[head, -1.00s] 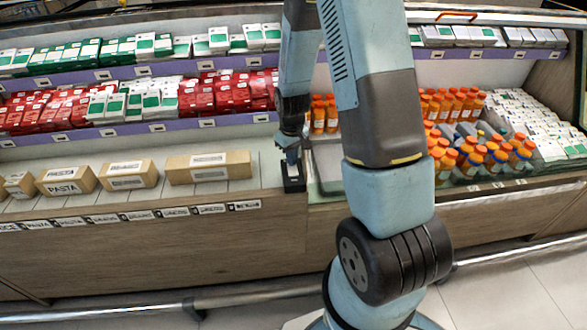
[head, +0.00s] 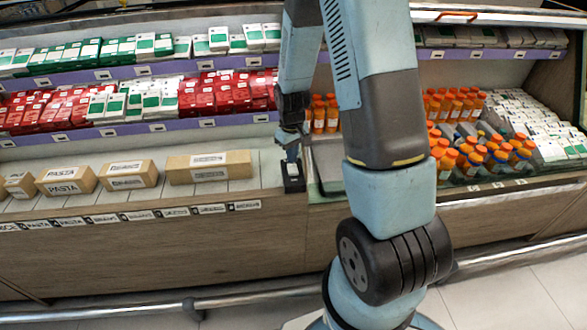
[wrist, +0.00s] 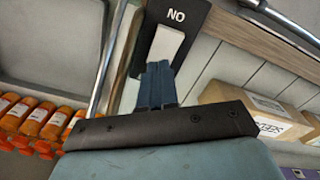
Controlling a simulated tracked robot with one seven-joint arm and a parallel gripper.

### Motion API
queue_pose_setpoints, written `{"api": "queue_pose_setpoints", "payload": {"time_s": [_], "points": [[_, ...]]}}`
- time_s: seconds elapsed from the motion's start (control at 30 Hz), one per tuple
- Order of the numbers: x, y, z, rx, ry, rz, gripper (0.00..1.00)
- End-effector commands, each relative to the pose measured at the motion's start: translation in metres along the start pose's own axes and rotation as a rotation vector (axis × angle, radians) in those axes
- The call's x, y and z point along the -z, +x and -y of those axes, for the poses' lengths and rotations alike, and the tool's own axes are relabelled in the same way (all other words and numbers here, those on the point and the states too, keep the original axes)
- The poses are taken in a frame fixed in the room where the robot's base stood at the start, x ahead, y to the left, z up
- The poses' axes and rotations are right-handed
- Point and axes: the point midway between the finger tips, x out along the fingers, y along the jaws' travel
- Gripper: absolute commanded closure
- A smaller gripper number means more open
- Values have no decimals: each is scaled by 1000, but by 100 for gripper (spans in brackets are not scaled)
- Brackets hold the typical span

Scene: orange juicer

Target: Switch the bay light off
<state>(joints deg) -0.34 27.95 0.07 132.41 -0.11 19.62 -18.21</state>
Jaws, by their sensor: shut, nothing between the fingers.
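The bay light switch (head: 293,180) is a white rocker on a black plate, on the counter at the divide between the two bays. In the wrist view the rocker (wrist: 167,46) sits below the letters "NO", which look like an upside-down "ON". My gripper (head: 291,154) is shut and empty, pointing down at the switch. In the wrist view its blue fingertips (wrist: 158,68) overlap the near end of the rocker. They look at or very close to it; I cannot tell if they touch. The fingers hide that end of the plate.
Cardboard pasta boxes (head: 126,174) stand left of the switch. Orange-capped bottles (head: 455,105) fill the right bay behind my arm. A glass-like divider and metal rail (wrist: 112,60) stand close beside the switch. A wooden counter front (head: 150,248) runs below.

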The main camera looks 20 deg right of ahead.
Motion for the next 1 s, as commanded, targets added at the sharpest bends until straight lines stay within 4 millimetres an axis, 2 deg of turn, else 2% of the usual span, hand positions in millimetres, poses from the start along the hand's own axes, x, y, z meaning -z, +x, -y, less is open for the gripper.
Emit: {"api": "queue_pose_setpoints", "payload": {"time_s": [0.7,1.0], "points": [[0,-47,0,0,0,-1,100],[0,-52,0,0,0,0,100]]}}
